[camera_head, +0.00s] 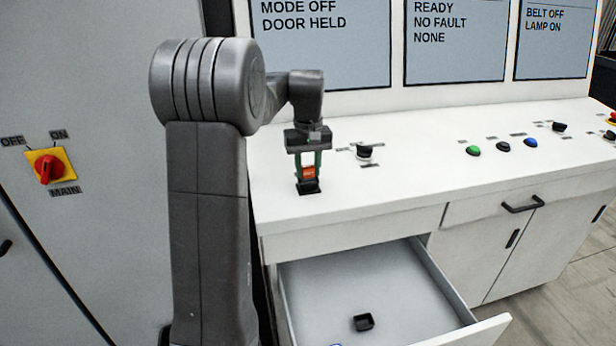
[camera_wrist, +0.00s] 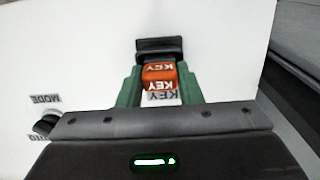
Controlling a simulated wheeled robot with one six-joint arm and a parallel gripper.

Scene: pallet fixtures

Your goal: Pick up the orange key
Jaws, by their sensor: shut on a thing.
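The orange key (camera_wrist: 159,77) is a small block with "KEY" on its face. In the wrist view it sits between the green fingers of my gripper (camera_wrist: 160,88), which are shut on it. In the head view the orange key (camera_head: 309,172) is between the fingertips of my gripper (camera_head: 308,174), low over the left end of the white console top. A black holder (camera_wrist: 159,49) is right at the key; in the head view the black holder (camera_head: 308,187) is just below it. I cannot tell whether the key still touches the holder.
A black mode knob (camera_head: 364,152) stands right of my gripper. Green, black and blue buttons (camera_head: 530,142) are farther right. An open drawer (camera_head: 425,275) below the console holds a small black open box (camera_head: 363,322). A red main switch (camera_head: 48,168) is on the left cabinet.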

